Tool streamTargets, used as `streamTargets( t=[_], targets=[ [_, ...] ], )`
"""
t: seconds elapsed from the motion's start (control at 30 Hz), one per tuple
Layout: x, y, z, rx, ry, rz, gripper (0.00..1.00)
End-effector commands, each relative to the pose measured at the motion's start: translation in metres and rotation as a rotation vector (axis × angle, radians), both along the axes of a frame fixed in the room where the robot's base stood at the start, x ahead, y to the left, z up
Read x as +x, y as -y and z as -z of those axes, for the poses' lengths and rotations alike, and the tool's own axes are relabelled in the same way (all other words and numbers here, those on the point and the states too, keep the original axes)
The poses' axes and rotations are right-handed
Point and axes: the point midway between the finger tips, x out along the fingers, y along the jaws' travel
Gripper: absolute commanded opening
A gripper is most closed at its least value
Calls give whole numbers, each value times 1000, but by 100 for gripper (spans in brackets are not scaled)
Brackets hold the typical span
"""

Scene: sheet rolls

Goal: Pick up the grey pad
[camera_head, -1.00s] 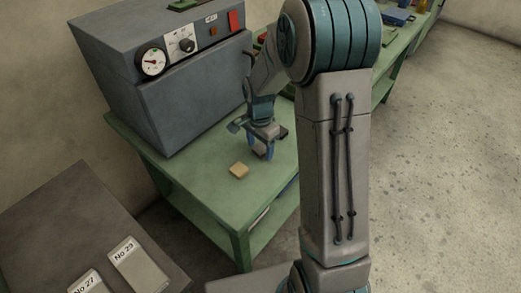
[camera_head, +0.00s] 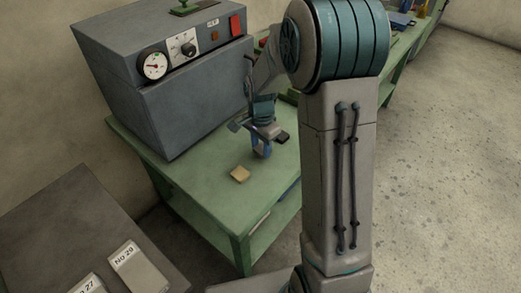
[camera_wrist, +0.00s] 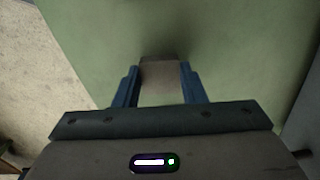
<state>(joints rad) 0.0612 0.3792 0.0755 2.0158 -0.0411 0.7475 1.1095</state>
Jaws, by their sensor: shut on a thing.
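The grey pad (camera_wrist: 161,86) sits between the two blue fingers of my gripper in the wrist view, with a finger against each side. A darker strip shows at its far end. In the head view my gripper (camera_head: 262,147) points down over the green bench and is shut on the pad, which the fingers mostly hide there. The fingertips are low, near the bench top; I cannot tell whether the pad is clear of it.
A grey machine (camera_head: 190,100) with a dial stands behind left. A grey surface with labelled blocks (camera_head: 137,268) is at lower left.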

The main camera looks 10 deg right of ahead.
Motion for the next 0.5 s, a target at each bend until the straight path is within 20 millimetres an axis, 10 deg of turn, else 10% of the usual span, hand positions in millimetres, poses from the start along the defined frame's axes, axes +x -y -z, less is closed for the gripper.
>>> streamTargets(
  t=[0.5],
  targets=[
    [8,88,-73,-1,3,3,16]
  ],
)
